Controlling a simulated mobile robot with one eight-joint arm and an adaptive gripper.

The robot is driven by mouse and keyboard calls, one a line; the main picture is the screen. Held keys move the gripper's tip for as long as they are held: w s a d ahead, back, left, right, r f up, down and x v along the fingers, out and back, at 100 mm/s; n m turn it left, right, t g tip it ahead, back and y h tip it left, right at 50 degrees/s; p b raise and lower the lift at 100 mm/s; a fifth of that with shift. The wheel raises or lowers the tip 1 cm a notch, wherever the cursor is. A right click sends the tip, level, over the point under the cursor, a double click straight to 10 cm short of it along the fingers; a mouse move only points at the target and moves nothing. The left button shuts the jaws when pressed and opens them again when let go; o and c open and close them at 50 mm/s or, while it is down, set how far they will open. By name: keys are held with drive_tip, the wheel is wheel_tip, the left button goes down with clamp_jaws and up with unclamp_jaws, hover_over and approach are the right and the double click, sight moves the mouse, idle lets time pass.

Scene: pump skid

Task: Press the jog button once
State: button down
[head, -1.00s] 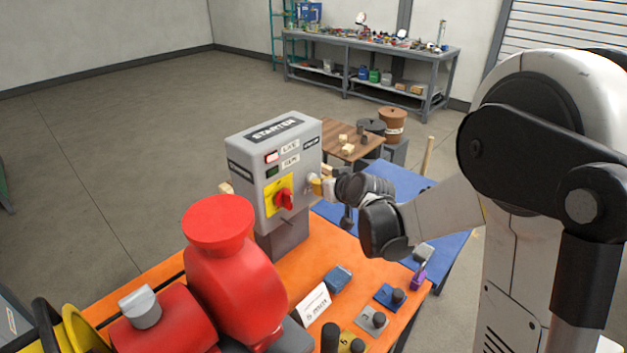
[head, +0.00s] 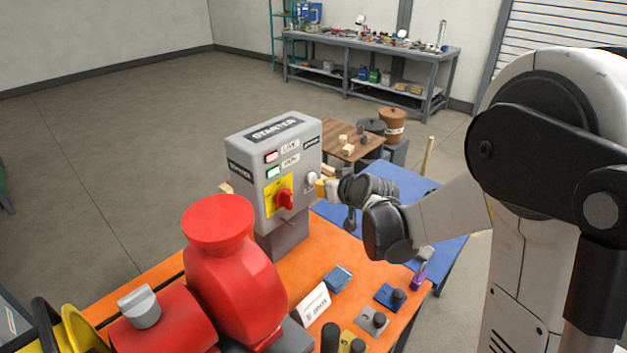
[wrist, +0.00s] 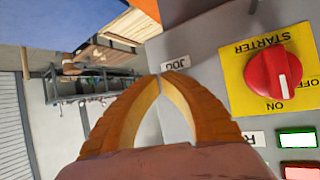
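The grey starter box (head: 245,190) stands on the orange skid, with its front facing my gripper. The pale round jog button (head: 312,179) shows on it in the head view, just left of my fingertips. My gripper (head: 319,188) has its yellow-orange fingers pointed at the box, with a slight gap to the button. In the wrist view my gripper (wrist: 160,77) has its fingertips together, with nothing between them, beside the JOG label (wrist: 176,65). The button is hidden there, apparently behind the fingers.
A red rotary switch (wrist: 273,74) on a yellow plate points to ON. The green lamp (wrist: 297,138) and red lamp (wrist: 301,172) are lit. A red pump (head: 230,270) stands close to the box. Small blocks and a sign (head: 312,303) lie on the orange top.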

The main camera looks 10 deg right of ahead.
drive_tip(key=shift+s+d, duration=0.1)
drive_tip(key=shift+s, duration=0.1)
drive_tip(key=s+d, duration=0.1)
drive_tip(key=s, duration=0.1)
drive_tip(key=s+d, duration=0.2)
idle(0.6)
idle(0.4)
drive_tip(key=s+a+m+g+h+b, duration=0.1)
drive_tip(key=s+g, duration=0.1)
drive_tip(key=s, duration=1.2)
drive_tip(key=s+a+r+m+g+h+b, duration=0.1)
drive_tip(key=s+g, duration=0.2)
drive_tip(key=s, duration=1.1)
drive_tip(key=shift+s+r+h, duration=0.15)
drive_tip(key=shift+s+h, duration=0.15)
drive_tip(key=shift+s, duration=0.05)
